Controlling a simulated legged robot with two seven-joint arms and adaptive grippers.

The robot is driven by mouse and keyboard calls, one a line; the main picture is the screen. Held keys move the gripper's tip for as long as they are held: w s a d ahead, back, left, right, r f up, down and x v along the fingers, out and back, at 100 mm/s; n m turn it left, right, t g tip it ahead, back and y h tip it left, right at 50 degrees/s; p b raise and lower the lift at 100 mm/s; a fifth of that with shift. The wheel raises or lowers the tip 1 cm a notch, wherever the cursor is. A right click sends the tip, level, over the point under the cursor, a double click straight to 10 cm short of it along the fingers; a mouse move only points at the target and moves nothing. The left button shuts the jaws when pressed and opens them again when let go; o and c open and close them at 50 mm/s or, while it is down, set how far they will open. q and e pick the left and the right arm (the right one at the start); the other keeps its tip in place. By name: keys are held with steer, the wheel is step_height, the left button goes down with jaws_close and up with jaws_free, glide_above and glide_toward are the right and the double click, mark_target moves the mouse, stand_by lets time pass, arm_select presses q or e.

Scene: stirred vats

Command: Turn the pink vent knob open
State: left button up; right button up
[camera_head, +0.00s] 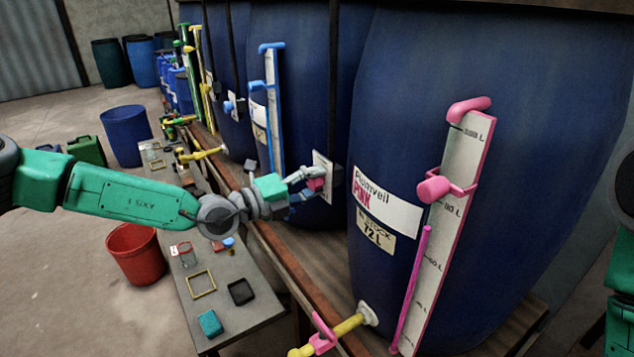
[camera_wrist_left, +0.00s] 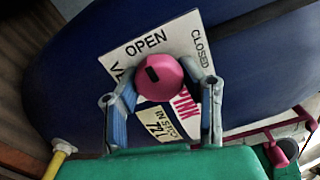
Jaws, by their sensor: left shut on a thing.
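The pink vent knob (camera_head: 316,185) sits on a white plate (camera_head: 323,166) on the side of the large blue vat (camera_head: 450,75) labelled PINK. In the left wrist view the knob (camera_wrist_left: 160,82) is round, with a short black mark slanting toward the upper left. The plate (camera_wrist_left: 135,55) there reads OPEN at upper left and CLOSED at upper right. My left gripper (camera_head: 308,181) is shut on the knob, one finger on each side in the left wrist view (camera_wrist_left: 162,98). The finger contacts are partly hidden. My right gripper is out of view.
A pink-fitted level gauge (camera_head: 462,165) stands on the vat's right side, and a yellow tap with pink handle (camera_head: 340,328) sticks out below. A low bench (camera_head: 232,318) with small trays, a red bucket (camera_head: 137,252) and a blue bin (camera_head: 126,133) stand left.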

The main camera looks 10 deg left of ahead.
arm_select(q)
steer(key=shift+a+f, duration=0.15)
steer(key=shift+f, duration=0.25)
steer(key=o, duration=1.2)
steer(key=shift+s+a, duration=0.1)
steer(key=shift+a+r, duration=0.2)
steer(key=shift+a, duration=0.2)
steer(key=shift+v, duration=5.75)
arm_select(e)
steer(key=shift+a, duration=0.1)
arm_select(q)
steer(key=shift+s, duration=0.15)
